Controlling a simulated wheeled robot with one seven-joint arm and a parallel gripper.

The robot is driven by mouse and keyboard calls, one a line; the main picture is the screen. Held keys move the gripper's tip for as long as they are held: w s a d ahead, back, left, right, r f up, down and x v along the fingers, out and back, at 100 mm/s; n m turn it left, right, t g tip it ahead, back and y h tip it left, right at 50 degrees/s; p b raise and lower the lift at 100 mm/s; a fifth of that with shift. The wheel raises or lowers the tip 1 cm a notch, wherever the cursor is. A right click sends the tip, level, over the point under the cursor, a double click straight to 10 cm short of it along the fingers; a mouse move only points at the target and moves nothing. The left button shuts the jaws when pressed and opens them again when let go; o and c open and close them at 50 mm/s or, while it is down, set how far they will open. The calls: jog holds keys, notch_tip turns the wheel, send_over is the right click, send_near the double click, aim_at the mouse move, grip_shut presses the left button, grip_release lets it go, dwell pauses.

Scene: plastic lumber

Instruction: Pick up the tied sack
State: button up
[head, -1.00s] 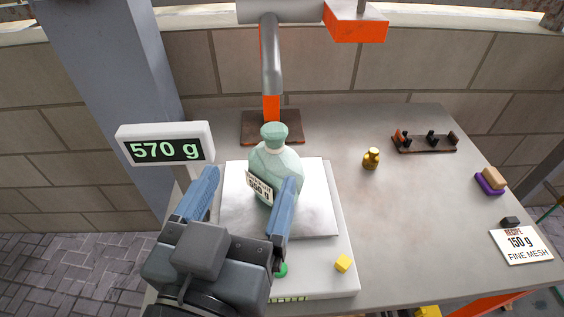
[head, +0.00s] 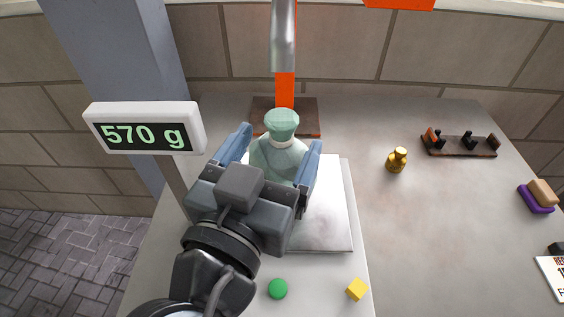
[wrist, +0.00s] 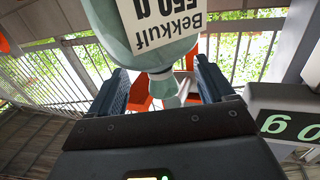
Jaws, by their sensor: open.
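The tied sack (head: 281,150) is pale green with a gathered, tied top and stands upright on the scale's metal plate (head: 330,215). My gripper (head: 279,155) is open, with one blue finger on each side of the sack; the gripper body hides the sack's lower part in the head view. In the wrist view the sack (wrist: 158,52) and its white label (wrist: 205,18), with "Bekkulf" and "550 g" upside down, fill the top middle beyond the fingers (wrist: 165,85). I cannot tell whether the fingers touch it. The scale display (head: 145,128) reads 570 g.
An orange-and-grey post (head: 285,90) on a brown base stands just behind the sack. A brass weight (head: 397,160), a dark rack (head: 460,145) and a purple-and-tan block (head: 538,196) sit to the right. The table's middle right is clear.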

jog(key=shift+x, duration=1.3)
jog(key=shift+c, duration=0.4)
